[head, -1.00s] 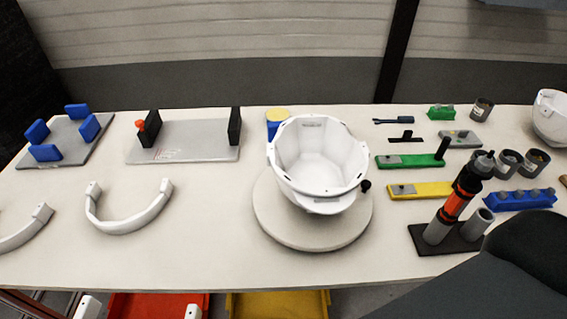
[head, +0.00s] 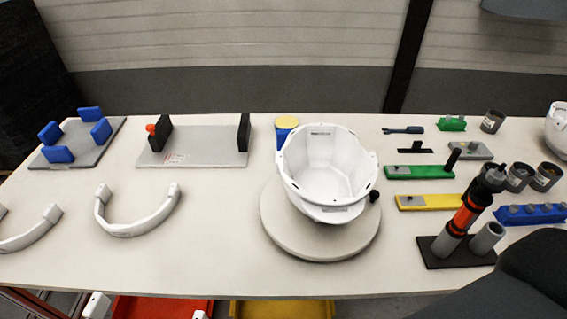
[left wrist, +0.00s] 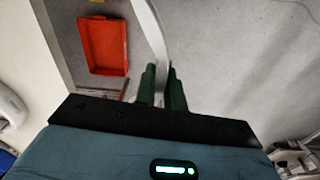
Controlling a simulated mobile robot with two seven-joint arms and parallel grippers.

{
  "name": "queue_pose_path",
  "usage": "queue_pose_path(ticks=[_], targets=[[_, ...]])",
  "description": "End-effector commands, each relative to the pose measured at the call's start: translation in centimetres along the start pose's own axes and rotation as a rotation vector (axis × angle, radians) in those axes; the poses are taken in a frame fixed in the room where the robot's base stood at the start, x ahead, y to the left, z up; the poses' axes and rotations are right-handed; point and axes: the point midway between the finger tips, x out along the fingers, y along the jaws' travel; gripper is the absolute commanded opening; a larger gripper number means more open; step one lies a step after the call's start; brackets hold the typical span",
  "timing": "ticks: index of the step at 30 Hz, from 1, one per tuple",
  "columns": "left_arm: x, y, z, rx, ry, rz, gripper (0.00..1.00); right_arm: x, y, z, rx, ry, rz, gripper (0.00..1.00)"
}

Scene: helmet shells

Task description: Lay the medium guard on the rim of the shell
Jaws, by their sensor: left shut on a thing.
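The white shell (head: 328,165) sits open side up on a round pale turntable (head: 318,247), with its rim bare. My left gripper (left wrist: 162,84) has green fingers shut on a white curved guard (left wrist: 150,32) in the left wrist view. The two ends of a white guard (head: 97,306) poke up at the bottom edge of the head view, in front of the table; the rest of it is out of frame. My left gripper is not visible in the head view. Two more white guards lie on the table, one whole (head: 135,224) and one cut off at the left edge (head: 32,236). My right gripper is not in view.
A grey plate with black uprights (head: 205,146) and one with blue blocks (head: 75,145) stand at the back left. A dark stand with an orange tool (head: 465,215) and small parts lie right of the shell. Red (head: 160,308) and yellow (head: 280,310) bins are below the table.

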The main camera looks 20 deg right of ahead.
Motion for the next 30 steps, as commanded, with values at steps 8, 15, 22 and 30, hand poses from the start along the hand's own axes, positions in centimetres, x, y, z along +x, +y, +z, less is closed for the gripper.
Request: queue_pose_path(ticks=[8,15,22,30], targets=[[-1.9,3.6,-2.3,0.372,0.015,-0.003,0.00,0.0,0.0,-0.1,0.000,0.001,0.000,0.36],[-4.4,6.9,-4.2,0.761,0.011,-0.006,0.00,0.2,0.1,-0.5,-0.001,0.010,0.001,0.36],[-6.4,8.8,-5.3,1.021,0.002,0.000,0.00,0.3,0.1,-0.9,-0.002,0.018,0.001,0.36],[-7.0,9.4,-5.6,1.108,-0.003,0.003,0.00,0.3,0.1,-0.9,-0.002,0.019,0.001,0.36]])
